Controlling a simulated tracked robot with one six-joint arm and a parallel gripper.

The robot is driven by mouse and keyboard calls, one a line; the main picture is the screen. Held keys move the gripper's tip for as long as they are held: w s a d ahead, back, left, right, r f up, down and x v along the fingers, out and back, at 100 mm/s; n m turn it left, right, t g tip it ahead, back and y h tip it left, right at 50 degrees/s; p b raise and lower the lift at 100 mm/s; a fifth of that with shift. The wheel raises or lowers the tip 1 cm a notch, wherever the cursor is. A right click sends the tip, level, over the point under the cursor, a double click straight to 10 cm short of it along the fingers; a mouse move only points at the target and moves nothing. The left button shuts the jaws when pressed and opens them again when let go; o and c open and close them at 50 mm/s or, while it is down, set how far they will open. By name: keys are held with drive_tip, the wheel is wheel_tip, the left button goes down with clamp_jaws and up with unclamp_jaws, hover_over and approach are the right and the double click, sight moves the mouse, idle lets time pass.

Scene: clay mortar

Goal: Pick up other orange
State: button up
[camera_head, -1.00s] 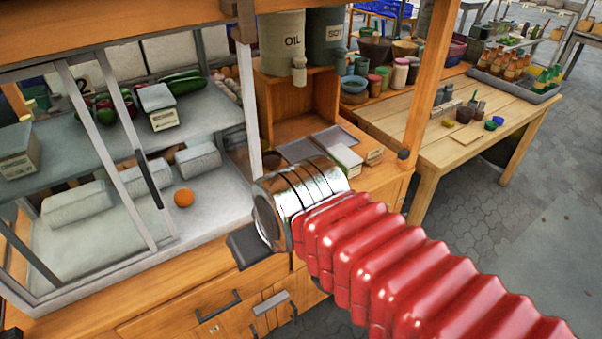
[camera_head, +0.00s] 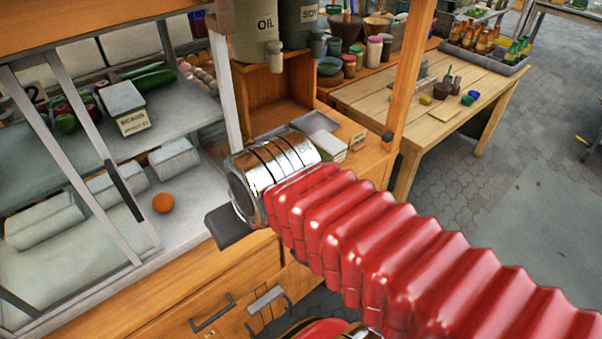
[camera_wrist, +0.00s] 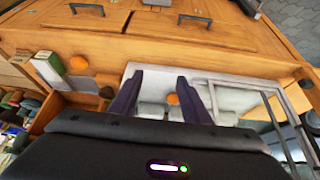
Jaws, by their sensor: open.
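One orange (camera_head: 163,203) lies on the light lower shelf of the glass-fronted case (camera_head: 110,238), beside the pale wrapped blocks. In the wrist view the orange (camera_wrist: 173,99) appears between my two dark fingers, beyond them. My gripper (camera_wrist: 160,76) is open with nothing between its tips. In the head view a dark part of my gripper (camera_head: 230,226) shows at the case's front right corner, to the right of the orange and apart from it. The rest of it is hidden behind my arm.
Frame posts (camera_head: 122,190) stand in front of the shelf. An upper shelf (camera_head: 165,127) holds vegetables and a labelled box (camera_head: 124,104). A white box (camera_head: 330,148) stands on the counter right of the case. A wooden table (camera_head: 420,105) with bottles is farther right.

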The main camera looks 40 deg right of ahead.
drive_tip(key=o, duration=0.5)
drive_tip(key=shift+m+t+h, duration=0.7)
drive_tip(key=shift+h, duration=0.2)
drive_tip(key=w+d+f, duration=0.1)
drive_tip(key=w+d, duration=0.1)
drive_tip(key=w+d+f, duration=0.1)
drive_tip(key=w+d, duration=0.2)
drive_tip(key=w+d+f, duration=0.1)
drive_tip(key=w+d, duration=0.2)
drive_tip(key=shift+w+d+f, duration=0.1)
drive_tip(key=shift+d+f, duration=0.05)
drive_tip(key=w+d+f+t, duration=0.1)
drive_tip(key=w+d+f, duration=0.1)
drive_tip(key=d+f, duration=0.2)
drive_tip(key=w+d+f+m+t+h, duration=0.1)
drive_tip(key=w+d+f+t, duration=0.1)
drive_tip(key=d+f, duration=0.3)
drive_tip(key=w+d+f+t+h, duration=0.1)
drive_tip(key=d+f, duration=0.4)
drive_tip(key=d, duration=0.5)
drive_tip(key=shift+w+d+f+m+t, duration=0.1)
drive_tip(key=shift+w+d+m+t, duration=0.15)
drive_tip(key=shift+w, duration=0.35)
drive_tip(key=shift+w+d+m+t, duration=0.15)
drive_tip(key=shift+w+t, duration=0.1)
drive_tip(key=shift+w, duration=0.3)
drive_tip(key=shift+s+d+f+t, duration=0.35)
drive_tip(key=shift+d+f+t, duration=0.05)
drive_tip(key=shift+f, duration=0.1)
drive_tip(key=shift+w, duration=0.15)
